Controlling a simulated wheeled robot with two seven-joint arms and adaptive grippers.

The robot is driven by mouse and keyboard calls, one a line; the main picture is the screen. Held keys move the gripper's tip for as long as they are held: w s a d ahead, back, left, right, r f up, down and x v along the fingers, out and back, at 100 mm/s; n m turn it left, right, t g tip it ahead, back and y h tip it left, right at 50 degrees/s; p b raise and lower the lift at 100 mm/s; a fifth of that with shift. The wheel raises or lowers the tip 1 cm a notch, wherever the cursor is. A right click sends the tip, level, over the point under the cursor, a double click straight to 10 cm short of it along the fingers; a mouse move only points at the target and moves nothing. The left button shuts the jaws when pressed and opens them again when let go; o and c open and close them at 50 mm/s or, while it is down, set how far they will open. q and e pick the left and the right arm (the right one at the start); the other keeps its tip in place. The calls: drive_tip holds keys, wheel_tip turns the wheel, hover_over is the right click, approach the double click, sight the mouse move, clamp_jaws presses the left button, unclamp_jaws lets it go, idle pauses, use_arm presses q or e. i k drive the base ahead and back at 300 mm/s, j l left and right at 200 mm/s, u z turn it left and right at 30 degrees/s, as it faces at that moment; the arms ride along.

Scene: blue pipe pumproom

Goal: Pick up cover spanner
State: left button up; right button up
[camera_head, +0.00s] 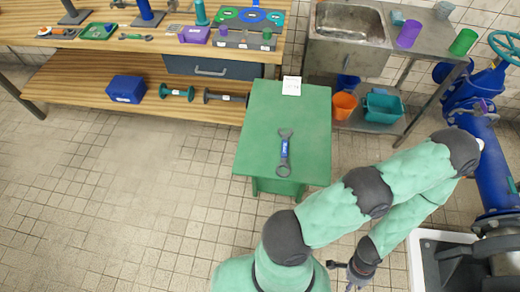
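A spanner with a blue middle and dark grey ends (284,155), likely the cover spanner, lies flat on a green table (262,110). It lies lengthwise, towards the table's near right part, with nothing on it. My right gripper (338,277) is at the bottom of the view, below and right of the green table. Its dark fingers look spread apart and empty. It is clear of the spanner. My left gripper is not in view.
A wooden bench (120,85) with tools stands at upper left. A sink unit (350,24) with an orange bucket (344,105) below is behind the table. Blue pipework (490,165) stands at right. A white-rimmed bin (416,262) is at lower right. Floor at left is clear.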

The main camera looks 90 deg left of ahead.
sight(284, 143)
drive_tip(key=k+j+u, duration=0.1)
drive_tip(key=u, duration=2.65)
